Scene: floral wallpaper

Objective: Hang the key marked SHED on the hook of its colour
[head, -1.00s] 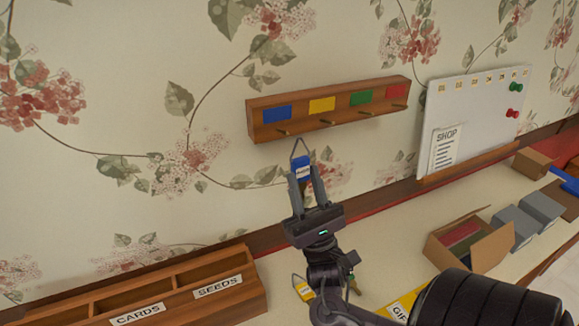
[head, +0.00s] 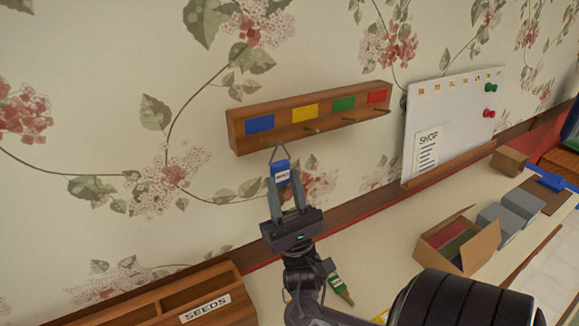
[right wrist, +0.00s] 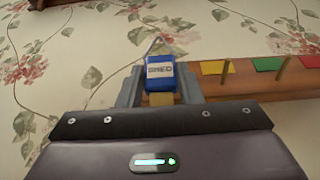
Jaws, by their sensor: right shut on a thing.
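The SHED key has a blue tag (head: 281,173) with a white label and a thin wire loop on top; SHED reads in the right wrist view (right wrist: 160,71). My right gripper (head: 286,190) is shut on it and holds it upright, loop up. The rack (head: 236,132) on the wall has blue (head: 259,124), yellow (head: 305,113), green and red patches, each over a peg. The loop is just below the blue patch's peg; I cannot tell whether they touch. In the right wrist view the tag and gripper hide the blue patch. My left gripper is not in view.
A green-tagged key (head: 338,284) lies on the counter by my right arm. A SEEDS organiser (head: 205,308) stands at the lower left. A whiteboard (head: 455,110), an open cardboard box (head: 480,252) and grey boxes are to the right. The wall left of the rack is clear.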

